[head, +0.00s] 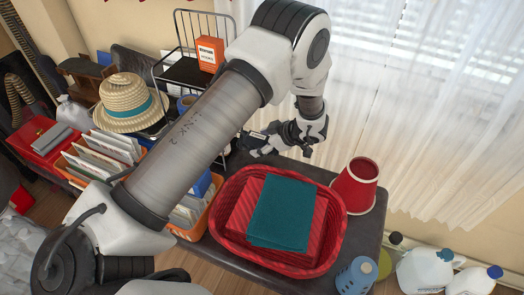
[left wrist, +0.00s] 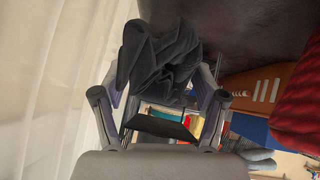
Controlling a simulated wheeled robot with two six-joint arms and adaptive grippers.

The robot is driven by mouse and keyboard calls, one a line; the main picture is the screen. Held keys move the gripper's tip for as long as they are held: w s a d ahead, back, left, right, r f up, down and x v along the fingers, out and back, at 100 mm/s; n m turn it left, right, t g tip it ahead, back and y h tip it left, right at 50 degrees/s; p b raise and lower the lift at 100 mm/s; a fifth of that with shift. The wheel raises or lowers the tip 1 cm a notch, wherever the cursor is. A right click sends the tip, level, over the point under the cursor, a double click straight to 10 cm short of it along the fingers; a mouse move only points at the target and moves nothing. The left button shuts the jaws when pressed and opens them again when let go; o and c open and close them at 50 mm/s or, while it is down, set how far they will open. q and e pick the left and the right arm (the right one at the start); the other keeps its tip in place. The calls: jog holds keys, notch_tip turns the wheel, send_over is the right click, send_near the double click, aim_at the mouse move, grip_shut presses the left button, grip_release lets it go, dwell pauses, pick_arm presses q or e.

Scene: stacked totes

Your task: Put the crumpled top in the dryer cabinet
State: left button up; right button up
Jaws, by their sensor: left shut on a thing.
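The crumpled top (left wrist: 160,60) is a dark grey, folded bunch of cloth between the fingers in the left wrist view. My left gripper (head: 262,142) is shut on it, beyond the red basket and near the curtain in the head view. In that view the top is hard to tell apart from the dark fingers. My left gripper's fingers (left wrist: 159,100) also show on both sides of the cloth in the left wrist view. I cannot make out the dryer cabinet in either view. My right gripper is not in view.
A red basket (head: 222,236) with folded red and teal cloths stands on a dark table (head: 358,238). A red bucket (head: 355,188) is right of it. A wire rack (head: 186,72), a straw hat (head: 131,103) and file boxes stand left. White jugs (head: 424,272) are at lower right.

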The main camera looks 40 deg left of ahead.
pick_arm(q)
notch_tip(320, 180, down, 4)
jog(key=shift+f+b, duration=0.1)
jog(key=shift+b, duration=0.55)
jog(key=o, duration=1.3)
jog(key=shift+c, duration=0.2)
